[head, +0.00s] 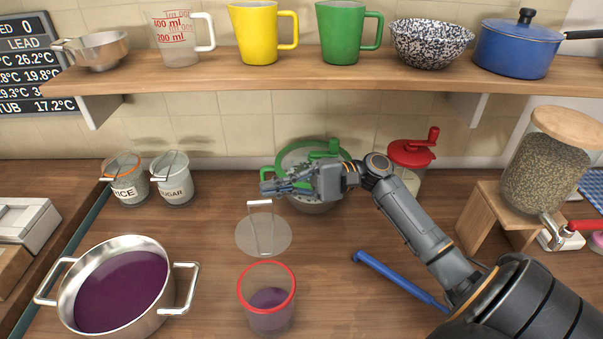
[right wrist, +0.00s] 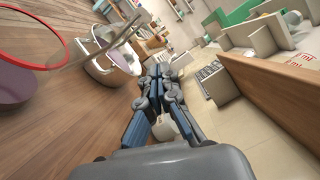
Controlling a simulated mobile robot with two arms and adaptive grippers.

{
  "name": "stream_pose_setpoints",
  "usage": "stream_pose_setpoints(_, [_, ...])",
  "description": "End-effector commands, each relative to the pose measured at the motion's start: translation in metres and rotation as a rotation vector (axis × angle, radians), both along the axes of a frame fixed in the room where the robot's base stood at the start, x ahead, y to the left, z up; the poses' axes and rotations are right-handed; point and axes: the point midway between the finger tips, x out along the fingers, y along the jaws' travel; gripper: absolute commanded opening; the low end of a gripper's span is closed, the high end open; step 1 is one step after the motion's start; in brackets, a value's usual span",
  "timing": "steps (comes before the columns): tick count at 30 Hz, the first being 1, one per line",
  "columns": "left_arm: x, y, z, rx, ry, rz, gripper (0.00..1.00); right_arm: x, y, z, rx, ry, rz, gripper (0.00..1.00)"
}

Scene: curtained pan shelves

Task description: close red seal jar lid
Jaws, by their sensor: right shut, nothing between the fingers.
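The red seal jar (head: 267,318) is a clear jar with a red ring at its rim and purple contents, at the front middle of the counter. Its clear round lid (head: 252,238), with a wire clasp, stands open behind the rim. In the right wrist view the red ring (right wrist: 62,42) shows at the upper left, cut by the frame edge. My right gripper (head: 268,187) is shut and empty, above and behind the lid, pointing left. Its fingers (right wrist: 160,75) also show in the right wrist view. My left gripper is in neither view.
A pot (head: 165,318) of purple liquid stands left of the jar. A blue bar (head: 395,276) lies at right. A green-rimmed bowl (head: 325,208) is behind my gripper. Rice (head: 125,190) and sugar (head: 175,192) jars stand back left. A shelf (head: 330,78) with cups hangs above.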

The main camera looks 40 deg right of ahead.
Motion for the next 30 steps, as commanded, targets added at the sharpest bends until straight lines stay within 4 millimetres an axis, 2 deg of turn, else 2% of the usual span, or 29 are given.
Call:
stream_pose_setpoints(1, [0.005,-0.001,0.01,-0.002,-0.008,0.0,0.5,-0.001,0.008,0.006,0.001,0.001,0.002,0.0])
stream_pose_setpoints(3, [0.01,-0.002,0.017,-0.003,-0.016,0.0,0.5,-0.012,0.012,0.01,0.0,0.003,0.001,0.0])
stream_pose_setpoints(9, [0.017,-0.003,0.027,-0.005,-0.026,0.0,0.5,-0.027,0.021,0.015,0.0,0.002,-0.001,0.0])
stream_pose_setpoints(18, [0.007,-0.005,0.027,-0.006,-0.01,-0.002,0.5,-0.031,0.023,0.015,0.001,0.001,-0.001,0.0])
stream_pose_setpoints(30, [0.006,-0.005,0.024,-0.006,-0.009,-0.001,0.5,-0.033,0.026,0.016,-0.021,-0.035,0.0,0.0])
